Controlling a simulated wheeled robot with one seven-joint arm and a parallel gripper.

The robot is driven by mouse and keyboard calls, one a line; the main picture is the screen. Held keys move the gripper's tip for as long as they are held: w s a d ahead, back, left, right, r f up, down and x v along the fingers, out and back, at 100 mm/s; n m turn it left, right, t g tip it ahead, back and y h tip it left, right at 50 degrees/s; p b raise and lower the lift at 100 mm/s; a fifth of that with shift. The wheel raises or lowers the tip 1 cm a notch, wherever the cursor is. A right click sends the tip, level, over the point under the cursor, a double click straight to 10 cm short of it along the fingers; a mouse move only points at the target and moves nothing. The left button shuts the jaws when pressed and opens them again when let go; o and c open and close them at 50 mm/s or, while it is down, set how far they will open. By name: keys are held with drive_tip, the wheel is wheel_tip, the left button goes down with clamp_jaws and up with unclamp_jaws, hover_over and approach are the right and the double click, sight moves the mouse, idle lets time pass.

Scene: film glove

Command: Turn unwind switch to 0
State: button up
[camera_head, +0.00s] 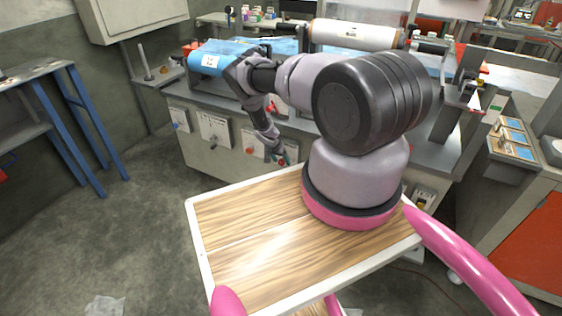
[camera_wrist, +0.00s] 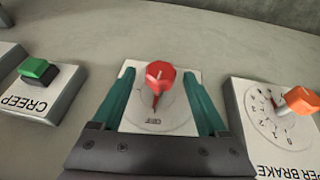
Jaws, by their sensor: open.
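A red knob (camera_wrist: 159,75) stands on a pale switch plate (camera_wrist: 137,118) in the wrist view. The small label on this plate is too blurred to read, so I cannot tell from it whether this is the unwind switch. My gripper (camera_wrist: 158,72) is open, with one teal finger on each side of the red knob and visible gaps between. In the head view my gripper (camera_head: 281,161) is low at the machine's front panel, and the arm and fingers partly hide the plate there.
In the wrist view, an orange knob (camera_wrist: 298,100) on a numbered dial plate ending in "PER BRAKE" is to the right. A green button (camera_wrist: 35,69) on a box marked CREEP is to the left. The grey machine (camera_head: 215,160) carries a blue roll (camera_head: 225,57) above.

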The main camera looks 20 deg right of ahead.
drive_tip(key=shift+c, duration=0.3)
clamp_jaws()
drive_tip(key=shift+w+g+h, duration=0.1)
drive_tip(key=shift+g+h, duration=0.4)
drive_tip(key=shift+o, duration=0.3)
unclamp_jaws()
drive_tip(key=shift+a, duration=0.1)
drive_tip(key=v, duration=1)
drive_tip(key=shift+a+r, duration=0.15)
drive_tip(key=shift+r, duration=0.2)
